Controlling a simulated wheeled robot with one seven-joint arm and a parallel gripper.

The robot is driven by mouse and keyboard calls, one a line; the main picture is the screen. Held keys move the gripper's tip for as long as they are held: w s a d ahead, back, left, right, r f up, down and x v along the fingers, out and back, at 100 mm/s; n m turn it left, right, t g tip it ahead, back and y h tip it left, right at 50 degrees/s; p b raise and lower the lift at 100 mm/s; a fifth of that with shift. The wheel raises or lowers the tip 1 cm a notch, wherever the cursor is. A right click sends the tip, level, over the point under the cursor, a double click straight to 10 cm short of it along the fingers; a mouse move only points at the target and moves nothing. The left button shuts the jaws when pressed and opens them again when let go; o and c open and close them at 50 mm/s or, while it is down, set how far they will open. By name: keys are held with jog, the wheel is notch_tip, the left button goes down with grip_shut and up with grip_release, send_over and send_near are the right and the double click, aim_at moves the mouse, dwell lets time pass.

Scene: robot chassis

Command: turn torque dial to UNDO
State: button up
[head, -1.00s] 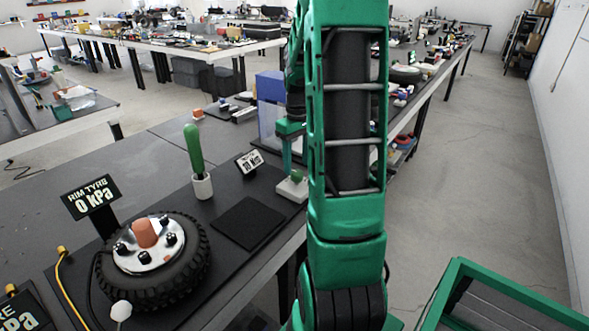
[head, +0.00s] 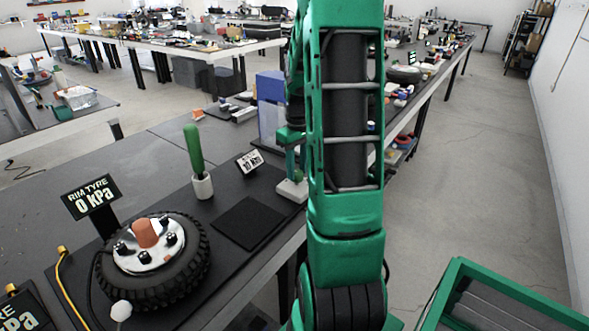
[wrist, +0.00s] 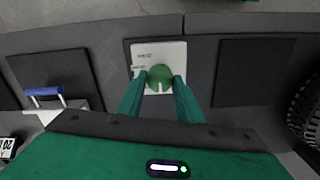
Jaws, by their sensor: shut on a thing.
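The torque dial is a round green knob (wrist: 160,77) on a white plate (wrist: 173,50) with small dark lettering, too small to read with certainty. In the head view the white plate (head: 290,190) sits at the bench mat's right edge, partly hidden by my arm. My gripper (wrist: 160,84) has one green finger on each side of the knob and is shut on it. In the head view my gripper (head: 292,168) points down at the dial.
A small sign (head: 250,162) stands near the dial. A green-handled tool (head: 195,150) stands upright in a white holder. A wheel (head: 150,260) with a "0 kPa" rim tyre sign (head: 90,198) is at left. A dark square pad (head: 248,223) lies between.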

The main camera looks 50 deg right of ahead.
aim_at(296, 172)
jog(key=shift+m, duration=0.3)
jog(key=m, duration=0.6)
jog(key=shift+a, duration=0.1)
dwell(0.3)
jog(key=o, duration=1)
jog(key=shift+o, duration=0.2)
jog(key=shift+r, duration=0.15)
notch_tip(296, 172, up, 10)
jog(key=shift+r, duration=0.25)
jog(key=shift+w, duration=0.1)
